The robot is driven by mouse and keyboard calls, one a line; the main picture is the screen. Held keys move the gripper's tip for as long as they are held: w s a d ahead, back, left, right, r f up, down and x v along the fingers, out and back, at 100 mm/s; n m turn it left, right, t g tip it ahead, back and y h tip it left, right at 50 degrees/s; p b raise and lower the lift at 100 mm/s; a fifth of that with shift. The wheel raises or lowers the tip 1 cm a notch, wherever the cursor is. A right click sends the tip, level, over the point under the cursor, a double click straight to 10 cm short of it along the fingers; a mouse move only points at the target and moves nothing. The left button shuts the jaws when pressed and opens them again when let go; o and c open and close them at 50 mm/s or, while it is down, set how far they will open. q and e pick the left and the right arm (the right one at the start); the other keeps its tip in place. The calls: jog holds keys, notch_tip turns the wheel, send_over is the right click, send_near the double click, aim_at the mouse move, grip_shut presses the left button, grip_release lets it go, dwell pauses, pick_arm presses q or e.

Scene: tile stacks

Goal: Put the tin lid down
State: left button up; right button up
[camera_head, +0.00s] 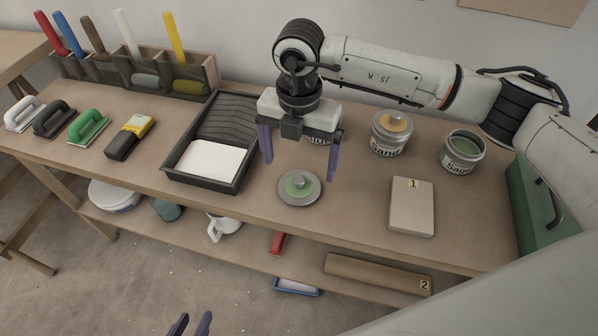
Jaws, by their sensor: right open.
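The tin lid (299,188) lies on the tabletop in the middle of the bench, grey-rimmed with a green centre and a small knob. My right gripper (300,171) is open above and just behind the lid, its two purple fingers spread wide and apart from the knob. The Sage tin (463,154) stands at the right without a lid, green paint showing inside. The Sand tin (390,136) has a lid with an orange-tan centre on it. A third tin (320,141) is mostly hidden behind my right gripper. My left gripper (194,323) shows only its fingertips at the bottom edge.
A black paint tray (175,175) with a white pool stands left of the lid. A beige block marked 1 (411,207) lies to the right. A tool rack (205,75), floats (90,127) and a yellow-black block (130,138) are at the left. A lower shelf (250,243) holds more items.

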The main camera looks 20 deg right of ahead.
aim_at(299, 180)
notch_tip(299, 180, up, 6)
dwell(0.6)
jog(key=shift+s+f, duration=0.1)
